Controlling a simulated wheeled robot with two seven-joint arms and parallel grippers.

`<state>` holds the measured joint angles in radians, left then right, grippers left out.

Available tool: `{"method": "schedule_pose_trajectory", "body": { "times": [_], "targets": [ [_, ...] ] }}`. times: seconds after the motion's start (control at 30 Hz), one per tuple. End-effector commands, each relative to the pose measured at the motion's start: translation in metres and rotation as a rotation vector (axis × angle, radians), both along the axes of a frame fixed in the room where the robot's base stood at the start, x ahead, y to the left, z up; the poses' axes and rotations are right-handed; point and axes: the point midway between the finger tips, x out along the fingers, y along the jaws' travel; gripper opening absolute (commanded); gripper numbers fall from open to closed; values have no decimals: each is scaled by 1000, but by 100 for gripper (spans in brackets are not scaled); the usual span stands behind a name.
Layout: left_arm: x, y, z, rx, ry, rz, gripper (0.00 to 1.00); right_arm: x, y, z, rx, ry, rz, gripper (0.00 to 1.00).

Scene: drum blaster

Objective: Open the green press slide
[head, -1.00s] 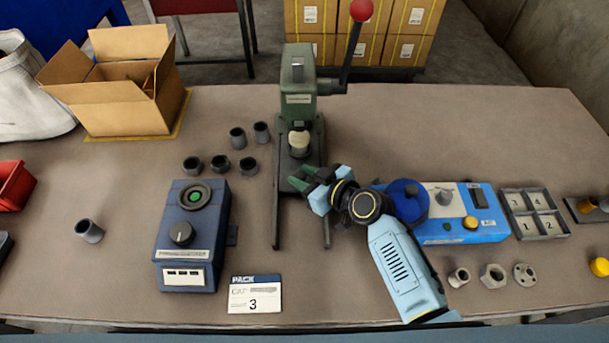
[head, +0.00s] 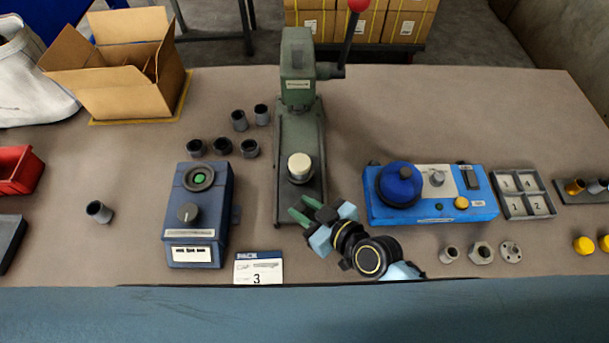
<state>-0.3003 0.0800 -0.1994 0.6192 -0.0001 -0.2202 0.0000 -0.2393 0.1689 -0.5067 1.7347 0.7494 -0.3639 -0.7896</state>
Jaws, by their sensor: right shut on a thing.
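The green press (head: 297,88) stands at the middle back of the table, with its lever up at the right. Its slide (head: 296,203) is out toward me between the two rails, clear in front of the press head. A pale round cap (head: 300,165) sits on the slide. My right gripper (head: 308,212) is at the slide's front end and shut, apparently on the slide's front grip, which the fingers hide. My left gripper is not in view.
A blue control box (head: 198,215) and a card (head: 258,269) are left of my right gripper. A bright blue station (head: 434,208) with a round blue knob stands to the right. Several dark cups (head: 222,147) stand left of the press. The table between press and cardboard box (head: 120,88) is mostly clear.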

Motion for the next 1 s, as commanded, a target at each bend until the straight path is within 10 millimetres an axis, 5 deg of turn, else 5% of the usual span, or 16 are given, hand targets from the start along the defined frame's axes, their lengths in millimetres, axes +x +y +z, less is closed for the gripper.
{"method": "schedule_pose_trajectory", "body": {
  "times": [0.43, 0.47, 0.6, 1.0],
  "targets": [
    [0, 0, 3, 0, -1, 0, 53, -14, -1, -1, 0, 0, 0, 0],
    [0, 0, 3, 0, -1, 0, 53, -14, -1, -1, 0, 0, 0, 30],
    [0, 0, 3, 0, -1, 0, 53, -14, -1, 0, 0, 0, 0, 48],
    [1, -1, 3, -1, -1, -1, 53, -14, 0, 0, 1, 0, 0, 48]
  ]
}}
